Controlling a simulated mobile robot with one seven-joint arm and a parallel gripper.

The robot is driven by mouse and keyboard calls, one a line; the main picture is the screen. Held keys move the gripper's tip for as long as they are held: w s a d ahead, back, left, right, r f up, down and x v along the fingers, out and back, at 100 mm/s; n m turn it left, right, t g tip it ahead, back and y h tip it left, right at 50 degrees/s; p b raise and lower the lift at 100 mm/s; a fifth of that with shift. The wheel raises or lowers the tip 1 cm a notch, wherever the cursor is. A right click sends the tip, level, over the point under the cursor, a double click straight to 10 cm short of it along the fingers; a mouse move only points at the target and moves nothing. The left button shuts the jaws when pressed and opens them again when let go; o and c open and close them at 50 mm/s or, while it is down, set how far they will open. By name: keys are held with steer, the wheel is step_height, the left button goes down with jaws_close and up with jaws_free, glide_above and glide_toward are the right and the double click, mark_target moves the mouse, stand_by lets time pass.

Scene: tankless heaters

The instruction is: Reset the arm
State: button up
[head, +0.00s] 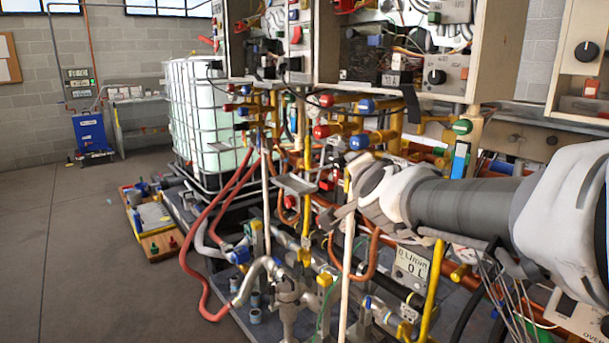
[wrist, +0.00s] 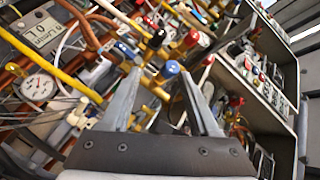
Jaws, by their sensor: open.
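My gripper (wrist: 160,98) is open in the wrist view, its two grey fingers apart with nothing held between them. Beyond the fingertips are a blue knob (wrist: 172,68), a red knob (wrist: 191,38) and a black knob (wrist: 157,38) on the yellow pipework. In the head view my arm reaches in from the right and its end is close to the pipes below the open cabinets. The fingertips are hard to make out there against the clutter. I cannot tell whether the fingers touch any pipe.
Open cabinets (head: 325,60) with wiring stand above the pipes. Red and blue valve knobs (head: 359,142) stick out near my arm. A caged white tank (head: 190,120), a red hose (head: 205,262) and a flow meter (head: 411,262) are around. The floor (head: 75,235) at left is clear.

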steer(key=s+d+f+n+g, duration=0.1)
steer(key=s+f+n+g, duration=0.3)
steer(key=s, duration=0.5)
steer(key=s+d+f+n+g, duration=0.2)
steer(key=s+f+n+g, duration=0.15)
steer(key=s+f, duration=0.45)
steer(key=s+d+f+n+g, duration=0.1)
steer(key=s+f+n+g, duration=0.25)
steer(key=s, duration=0.75)
step_height(320, 180, up, 21)
steer(key=t+p, duration=0.1)
steer(key=p, duration=1.9)
steer(key=shift+a+f+n+p, duration=0.15)
steer(key=shift+n+p, duration=0.2)
steer(key=shift+n, duration=0.05)
steer(key=shift+w, duration=0.1)
